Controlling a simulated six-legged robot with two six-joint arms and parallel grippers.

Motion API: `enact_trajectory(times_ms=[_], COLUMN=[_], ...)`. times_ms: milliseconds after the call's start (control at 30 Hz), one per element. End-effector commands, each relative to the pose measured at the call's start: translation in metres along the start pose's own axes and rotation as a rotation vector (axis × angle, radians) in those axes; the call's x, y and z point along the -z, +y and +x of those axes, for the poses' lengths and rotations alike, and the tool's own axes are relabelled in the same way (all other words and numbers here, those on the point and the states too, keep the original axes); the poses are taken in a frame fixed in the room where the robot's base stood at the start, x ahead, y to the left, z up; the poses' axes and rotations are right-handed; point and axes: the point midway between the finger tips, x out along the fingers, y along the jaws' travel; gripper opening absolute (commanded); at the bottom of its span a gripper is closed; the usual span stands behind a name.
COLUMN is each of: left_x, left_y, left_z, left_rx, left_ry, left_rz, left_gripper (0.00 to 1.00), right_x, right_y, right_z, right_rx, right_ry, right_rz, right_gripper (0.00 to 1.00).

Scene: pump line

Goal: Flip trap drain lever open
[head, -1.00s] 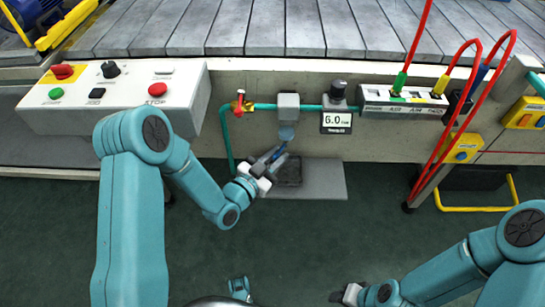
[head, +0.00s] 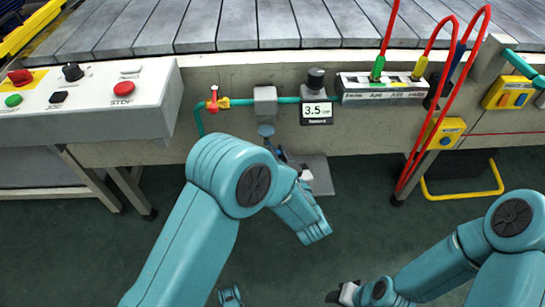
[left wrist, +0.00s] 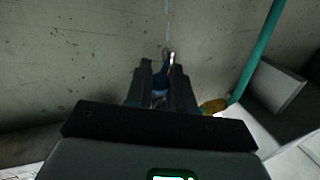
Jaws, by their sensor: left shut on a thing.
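The trap is a grey block (head: 265,100) on the teal line, with a blue-grey bowl (head: 266,130) below it. My left gripper (head: 280,153) is just below the bowl, partly hidden by my left arm. In the left wrist view its dark fingers (left wrist: 160,88) are shut on a small blue piece (left wrist: 160,80), which looks like the drain lever. A shiny metal bit shows just beyond the fingertips. The lever's exact angle is hard to tell. My right gripper (head: 343,294) is low over the floor, away from the trap; its jaws are too small to read.
A display (head: 316,113) right of the trap reads 3.5. A red-handled valve (head: 213,98) sits to its left. A grey plate (head: 315,175) lies below. Red hoses (head: 432,125) hang at right. A control box (head: 90,100) stands at left.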

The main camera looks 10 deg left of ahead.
Motion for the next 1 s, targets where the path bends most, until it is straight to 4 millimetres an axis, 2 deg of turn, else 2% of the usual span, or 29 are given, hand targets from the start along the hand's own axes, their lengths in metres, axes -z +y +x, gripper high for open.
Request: enact_trajectory(times_ms=[433, 1000], left_x=[0.003, 0.005], left_y=[0.013, 0.015], left_z=[0.006, 0.009], left_rx=[0.266, 0.324], left_ry=[-0.050, -0.061], left_rz=[-0.003, -0.003], left_gripper=[0.00, 0.00], right_x=[0.000, 0.000], right_y=[0.000, 0.000], right_z=[0.000, 0.000], right_rx=[0.000, 0.000], right_ry=[0.001, 0.000], right_rz=[0.000, 0.000], right_gripper=[0.43, 0.43])
